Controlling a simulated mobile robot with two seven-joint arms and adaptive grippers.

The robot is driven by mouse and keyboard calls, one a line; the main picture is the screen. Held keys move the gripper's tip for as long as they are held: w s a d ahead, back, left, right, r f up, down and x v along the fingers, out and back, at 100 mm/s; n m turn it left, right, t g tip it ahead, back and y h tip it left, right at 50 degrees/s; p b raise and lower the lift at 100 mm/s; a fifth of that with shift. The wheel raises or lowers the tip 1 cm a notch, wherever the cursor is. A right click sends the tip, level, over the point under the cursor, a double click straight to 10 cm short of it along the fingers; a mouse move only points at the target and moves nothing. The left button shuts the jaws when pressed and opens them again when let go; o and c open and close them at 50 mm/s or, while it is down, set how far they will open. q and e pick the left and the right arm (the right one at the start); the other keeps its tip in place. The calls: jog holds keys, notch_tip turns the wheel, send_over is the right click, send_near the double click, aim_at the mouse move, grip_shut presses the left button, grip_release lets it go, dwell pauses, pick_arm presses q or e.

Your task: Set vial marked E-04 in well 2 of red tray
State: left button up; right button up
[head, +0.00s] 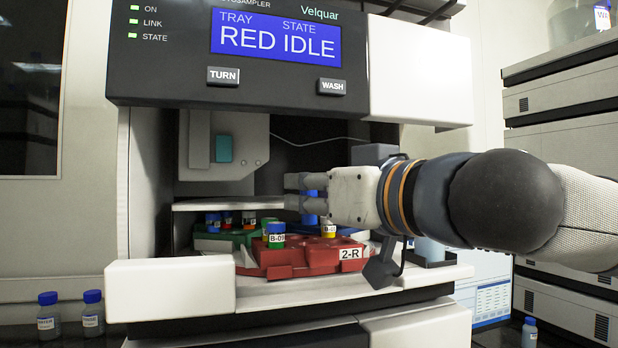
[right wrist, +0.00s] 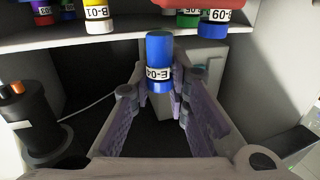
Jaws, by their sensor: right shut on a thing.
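The vial marked E-04 (right wrist: 159,48) has blue ends and a white label, readable in the right wrist view. My right gripper (head: 303,192) is shut on it; the wrist view shows it between the fingertips (right wrist: 162,84). In the head view the vial (head: 309,219) is partly hidden by the fingers, over the back of the red tray (head: 300,262). I cannot tell whether it touches the tray. The tray has a "2-R" label at its front right. Blue-capped vial B-09 (head: 276,238) stands at its left. The wells are mostly hidden. My left gripper is not in view.
A green tray (head: 215,236) with several vials sits behind left. The autosampler's screen (head: 276,40) reads "TRAY RED, STATE IDLE", above TURN (head: 222,76) and WASH (head: 331,86) buttons. A yellow-banded vial (head: 328,231) stands right of the held one. White housing blocks flank the opening.

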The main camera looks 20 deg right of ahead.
aim_at(313, 221)
jog(key=shift+f, duration=0.7)
jog(key=shift+f, duration=0.65)
dwell(0.3)
jog(key=shift+f, duration=0.35)
jog(key=shift+f, duration=0.1)
dwell(0.3)
jog(key=o, duration=0.9)
